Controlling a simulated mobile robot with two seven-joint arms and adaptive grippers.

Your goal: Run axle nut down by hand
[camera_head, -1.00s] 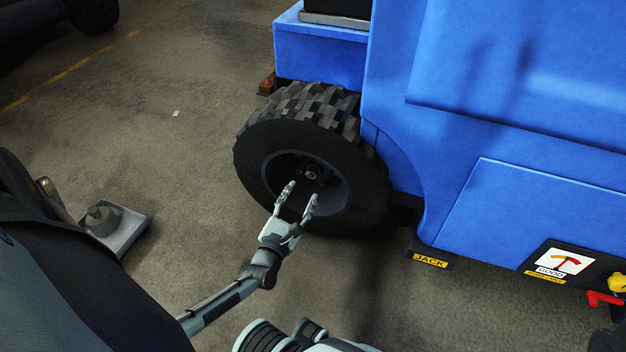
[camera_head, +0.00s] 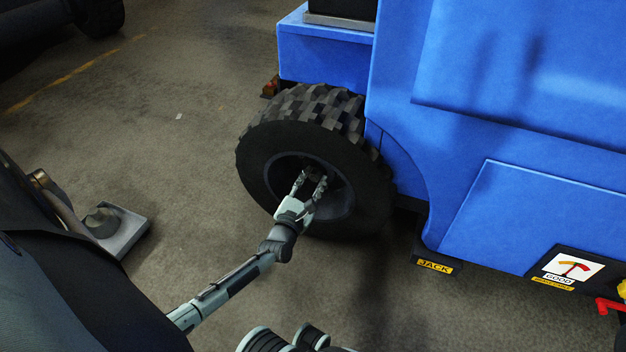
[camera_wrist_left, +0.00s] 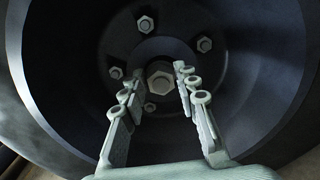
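The axle nut (camera_wrist_left: 162,84) is a pale hex nut at the centre of the wheel hub, in the middle of the left wrist view. Several smaller lug nuts ring it, one of them above it (camera_wrist_left: 146,24). The black wheel (camera_head: 262,160) with its chunky tyre is on the blue vehicle in the head view. My left gripper (camera_head: 312,178) reaches into the wheel's recess. In the left wrist view its fingers (camera_wrist_left: 158,85) are apart on either side of the axle nut, with gaps showing between nut and fingers. I cannot tell the fingertips' exact depth. My right gripper is not in view.
The blue vehicle body (camera_head: 500,190) rises right of the wheel. A black block labelled JACK (camera_head: 435,266) is low beside it. A grey plate with a weight (camera_head: 122,232) lies at the left.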

